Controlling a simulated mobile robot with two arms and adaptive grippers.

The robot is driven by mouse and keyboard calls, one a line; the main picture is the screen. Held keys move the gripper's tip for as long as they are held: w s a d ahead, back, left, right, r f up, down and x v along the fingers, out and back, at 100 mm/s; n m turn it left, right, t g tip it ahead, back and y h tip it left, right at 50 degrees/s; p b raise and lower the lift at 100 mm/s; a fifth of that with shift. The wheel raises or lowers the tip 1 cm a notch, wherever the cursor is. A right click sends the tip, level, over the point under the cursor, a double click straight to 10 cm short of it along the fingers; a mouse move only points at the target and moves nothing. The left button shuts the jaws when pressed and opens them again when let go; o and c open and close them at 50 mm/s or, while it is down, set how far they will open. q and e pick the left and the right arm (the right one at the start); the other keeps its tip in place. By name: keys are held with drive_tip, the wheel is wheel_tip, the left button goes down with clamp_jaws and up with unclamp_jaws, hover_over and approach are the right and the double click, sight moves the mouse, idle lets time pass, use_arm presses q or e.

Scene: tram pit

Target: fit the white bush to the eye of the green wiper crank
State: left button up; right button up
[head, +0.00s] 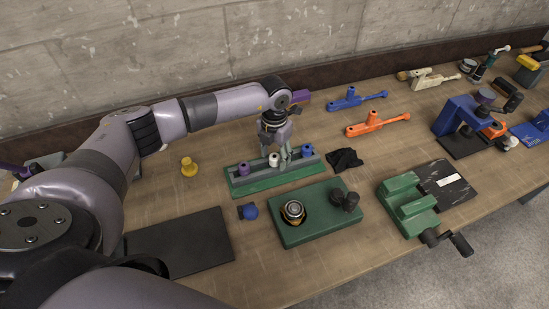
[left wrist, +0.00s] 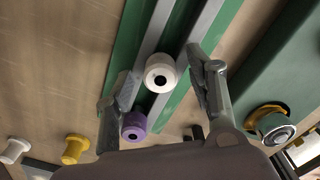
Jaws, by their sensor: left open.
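The white bush (head: 274,159) stands in a grey channel on a green rack (head: 237,188), between a purple bush (head: 243,169) and a blue bush (head: 307,150). My left gripper (head: 280,153) points down at the rack, fingers open. In the left wrist view the white bush (left wrist: 160,72) shows between the two open fingers (left wrist: 158,68), with a gap on the right side; contact on the left is unclear. The purple bush (left wrist: 134,125) is close by. I cannot make out a green wiper crank for certain. My right gripper is not in view.
Blue (head: 355,99), orange (head: 378,123) and cream (head: 430,80) cranks lie behind. A yellow bush (head: 188,167) stands left of the rack. A green block (head: 320,215), a green vice (head: 405,207) and a black cloth (head: 345,159) are near. A black mat (head: 190,245) lies front left.

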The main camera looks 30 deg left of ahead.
use_arm(q)
drive_tip(key=shift+c, duration=0.4)
clamp_jaws()
